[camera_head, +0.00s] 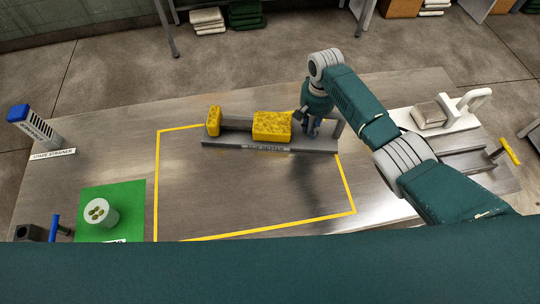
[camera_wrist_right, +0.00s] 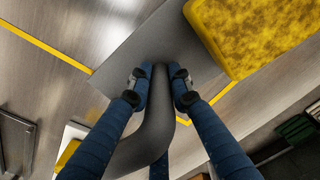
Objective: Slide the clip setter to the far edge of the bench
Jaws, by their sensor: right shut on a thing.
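The clip setter (camera_head: 232,146), a long grey base with two worn yellow blocks and a label strip along its front, lies across the back line of a yellow outline on the metal bench (camera_head: 200,200). My right gripper (camera_head: 312,130) is at its right end, beside the larger yellow block. In the right wrist view my right gripper (camera_wrist_right: 160,80) has its blue fingers closed around a grey upright part of the clip setter (camera_wrist_right: 130,55). The yellow block is close by at upper right there. My left gripper is not in view.
A spare strainer box (camera_head: 38,128) stands at the left. A green mat (camera_head: 130,194) with a white cup (camera_head: 100,212) is at front left. A white device (camera_head: 452,122) and a yellow-handled tool (camera_head: 508,150) lie at the right. The middle inside the outline is clear.

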